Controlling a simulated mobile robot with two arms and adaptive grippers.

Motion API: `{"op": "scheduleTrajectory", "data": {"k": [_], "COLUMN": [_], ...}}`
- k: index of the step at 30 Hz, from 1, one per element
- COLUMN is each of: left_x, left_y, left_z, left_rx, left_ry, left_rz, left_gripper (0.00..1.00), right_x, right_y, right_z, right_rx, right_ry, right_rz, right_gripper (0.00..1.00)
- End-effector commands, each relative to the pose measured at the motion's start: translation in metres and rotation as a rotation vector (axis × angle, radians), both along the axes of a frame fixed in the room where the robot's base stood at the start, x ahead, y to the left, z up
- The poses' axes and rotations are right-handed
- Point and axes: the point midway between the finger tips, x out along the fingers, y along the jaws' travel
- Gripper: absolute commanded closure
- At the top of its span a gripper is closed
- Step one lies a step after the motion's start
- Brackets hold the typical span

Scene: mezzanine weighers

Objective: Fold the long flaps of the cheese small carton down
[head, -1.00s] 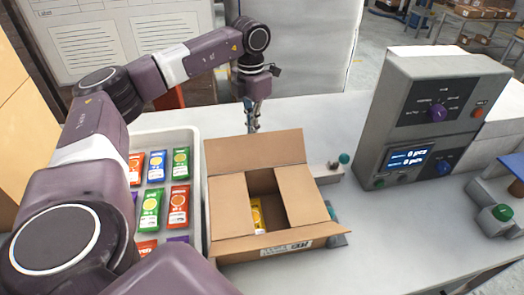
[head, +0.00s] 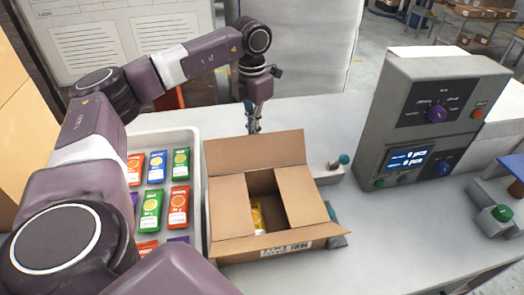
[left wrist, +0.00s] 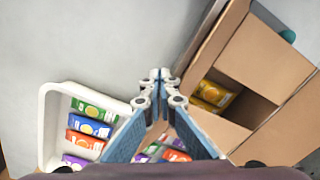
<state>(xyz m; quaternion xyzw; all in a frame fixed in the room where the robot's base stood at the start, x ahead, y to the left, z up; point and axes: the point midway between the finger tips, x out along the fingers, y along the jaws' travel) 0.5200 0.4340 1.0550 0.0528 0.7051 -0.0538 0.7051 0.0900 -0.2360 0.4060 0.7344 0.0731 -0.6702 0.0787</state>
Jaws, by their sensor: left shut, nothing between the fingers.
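The brown cheese carton (head: 228,205) stands on the bench with its two short flaps folded inward over the opening. Between them a gap shows a yellow packet (head: 257,216) inside. The far long flap (head: 255,150) stands up, leaning back. The near long flap (head: 275,243) sticks outward toward me and bears a printed label. My left gripper (head: 253,129) is shut and empty, just behind the far long flap. In the left wrist view its fingertips (left wrist: 160,75) are together beside the carton (left wrist: 262,50). My right gripper is not in view.
A white tray (head: 198,150) of colored packets stands left of the carton. A grey weigher (head: 378,120) with a display stands at the right. Small fixtures with teal knobs (head: 344,159) sit close to the carton's right side. The bench behind the carton is clear.

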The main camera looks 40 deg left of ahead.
Motion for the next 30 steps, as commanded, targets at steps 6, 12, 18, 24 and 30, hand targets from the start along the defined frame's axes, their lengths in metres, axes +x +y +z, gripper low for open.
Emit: {"op": "scheduleTrajectory", "data": {"k": [6,12,18,24,30], "left_x": [-0.015,-0.024,-0.026,-0.027,-0.039], "left_y": [-0.018,-0.03,-0.031,-0.033,-0.048], "left_z": [0.009,0.014,0.015,0.015,0.018], "left_rx": [0.001,0.001,0.001,0.001,0.0], "left_ry": [0.002,0.0,0.001,0.001,0.002], "left_rz": [-0.002,-0.001,0.001,0.0,-0.003], "left_gripper": [1.0,1.0,1.0,1.0,1.0], "right_x": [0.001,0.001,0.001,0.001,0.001], "right_y": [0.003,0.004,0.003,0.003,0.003], "right_z": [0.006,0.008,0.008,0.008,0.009], "right_rx": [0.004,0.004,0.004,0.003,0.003], "right_ry": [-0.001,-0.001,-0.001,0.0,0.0], "right_rz": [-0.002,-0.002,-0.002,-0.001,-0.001], "right_gripper": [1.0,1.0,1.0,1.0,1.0]}}
